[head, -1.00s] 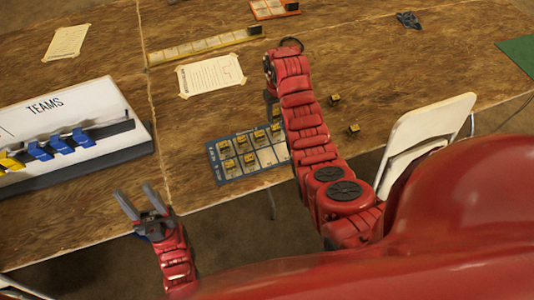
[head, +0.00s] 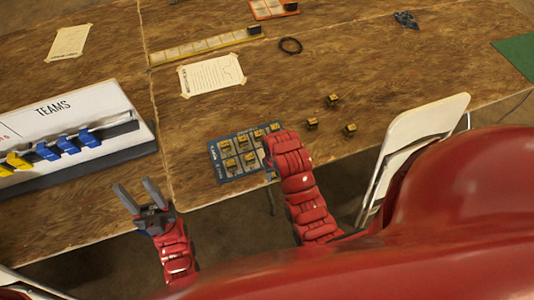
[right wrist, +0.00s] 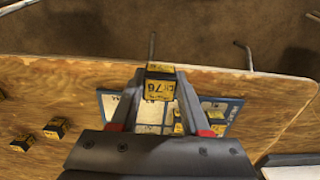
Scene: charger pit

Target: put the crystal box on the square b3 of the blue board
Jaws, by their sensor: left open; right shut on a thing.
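My right gripper (right wrist: 160,90) is shut on a small yellow and black box (right wrist: 159,91) whose face reads something like "76". I cannot read its full name. In the right wrist view, it is in front of the blue board (right wrist: 230,112), seemingly above it. In the head view, my right arm covers the near right part of the blue board (head: 214,156) and hides the held box. Several similar boxes stand on the board's far row and left side. My left gripper (head: 139,196) is open and empty, off the table's near edge.
Three loose boxes stand right of the board: one (head: 333,99), another (head: 312,123) and a third (head: 350,129). A black ring (head: 290,45), a paper sheet (head: 211,74) and the TEAMS stand (head: 62,125) are on the table. A white chair (head: 412,140) is at the right.

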